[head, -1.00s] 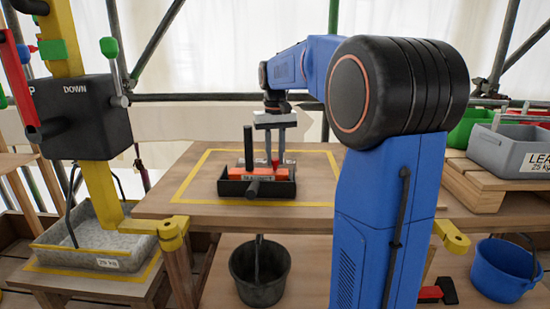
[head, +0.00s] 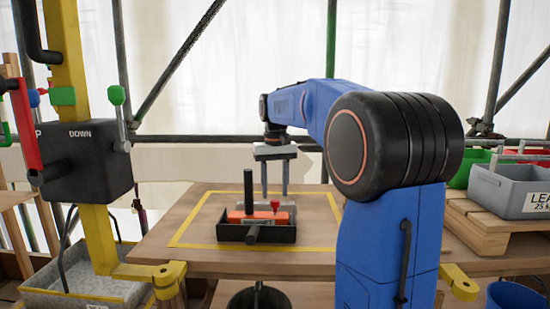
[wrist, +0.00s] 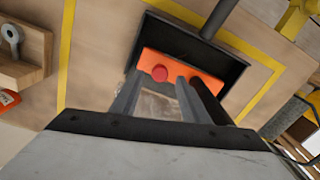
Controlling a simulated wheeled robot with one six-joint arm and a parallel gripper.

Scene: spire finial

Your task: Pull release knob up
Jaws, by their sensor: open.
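A small red knob (head: 275,205) stands up from an orange block (head: 240,215) in a black tray (head: 272,236) on the wooden table. The wrist view shows the round red top of the knob (wrist: 159,73) on the orange block (wrist: 205,86). My gripper (head: 276,194) is open and points down above the knob. Its fingertips appear just above the knob, one to each side, with nothing held. In the wrist view the knob shows beyond the fingertips, between them (wrist: 157,82).
A black upright handle (head: 248,185) stands close left of my fingers, and another black handle (head: 252,234) sticks out of the tray's front. A black control box (head: 88,160) is at the left. Grey (head: 510,190) bins stand right. Table around the tray is clear.

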